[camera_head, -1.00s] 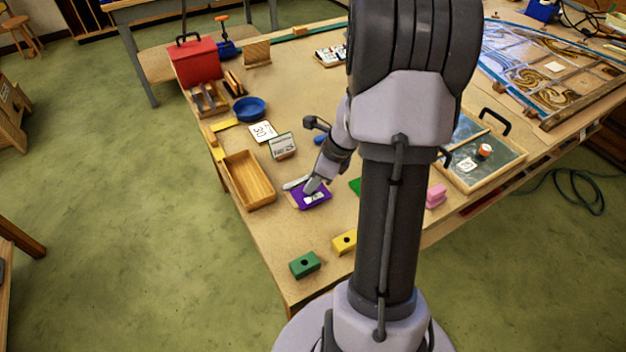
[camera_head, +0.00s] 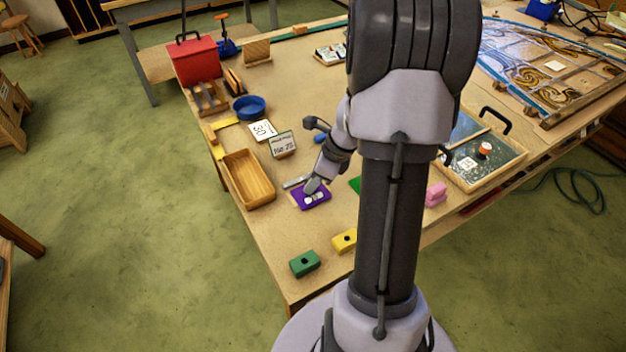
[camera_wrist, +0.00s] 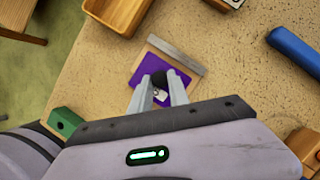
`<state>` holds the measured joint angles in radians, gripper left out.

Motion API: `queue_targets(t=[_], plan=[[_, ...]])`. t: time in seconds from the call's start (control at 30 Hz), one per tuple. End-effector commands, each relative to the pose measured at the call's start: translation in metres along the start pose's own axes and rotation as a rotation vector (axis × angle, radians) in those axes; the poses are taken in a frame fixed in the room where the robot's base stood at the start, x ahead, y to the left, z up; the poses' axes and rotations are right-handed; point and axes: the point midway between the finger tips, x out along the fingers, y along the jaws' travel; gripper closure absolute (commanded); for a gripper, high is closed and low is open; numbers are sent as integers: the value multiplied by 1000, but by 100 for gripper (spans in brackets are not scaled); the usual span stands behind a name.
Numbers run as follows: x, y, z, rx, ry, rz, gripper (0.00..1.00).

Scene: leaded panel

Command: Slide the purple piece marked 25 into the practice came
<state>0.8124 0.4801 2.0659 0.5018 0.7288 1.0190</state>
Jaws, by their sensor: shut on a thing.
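The purple piece (camera_head: 322,192) lies flat near the left edge of the workbench, with a white label whose number is too small to read. It also shows in the wrist view (camera_wrist: 149,65). A straight grey metal strip, apparently the practice came (camera_wrist: 176,54), lies along the piece's far side; it shows in the head view (camera_head: 295,182) too. A narrow tan band seems to separate them at the left; whether they touch elsewhere I cannot tell. My gripper (camera_wrist: 160,83) is shut on the purple piece from above, its fingers around a dark part and hiding some of the label.
A wooden tray (camera_head: 232,166) stands left of the piece, with a sign (camera_head: 281,144) behind. A green block (camera_head: 304,263) and yellow block (camera_head: 343,241) sit nearer the front. A blue bar (camera_wrist: 293,50) lies right in the wrist view.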

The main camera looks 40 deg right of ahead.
Motion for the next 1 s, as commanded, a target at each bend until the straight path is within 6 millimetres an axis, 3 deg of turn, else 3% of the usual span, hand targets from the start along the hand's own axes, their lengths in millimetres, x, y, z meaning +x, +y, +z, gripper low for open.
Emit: queue_targets(t=[1.0], plan=[[3,-10,10,0,0,0,100]])
